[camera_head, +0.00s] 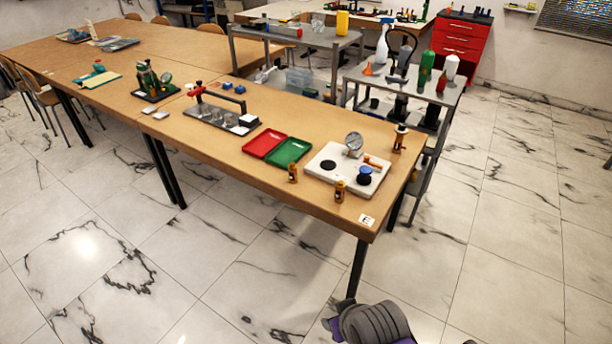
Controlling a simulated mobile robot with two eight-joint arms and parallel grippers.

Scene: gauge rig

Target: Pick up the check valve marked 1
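Small brass-brown fittings with dark parts, which look like check valves, stand upright at the table's near right end. One (292,172) stands beside the green tray. Another (340,190) stands at the front edge of the white gauge board. A taller one (400,138) stands on the far right edge, behind the board. No number can be read on any of them from here. The white board (327,180) carries a round gauge (354,142), a blue knob (364,174) and an orange lever. Neither of my grippers can be made out; only a grey and purple part of mine shows at the bottom.
The long wooden table (240,170) also bears a red tray (262,142), a green tray (304,147), a red-handled rig (222,118) and a card marked E (366,220). Grey carts (375,92) stand behind it. The marble floor in front and right is clear.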

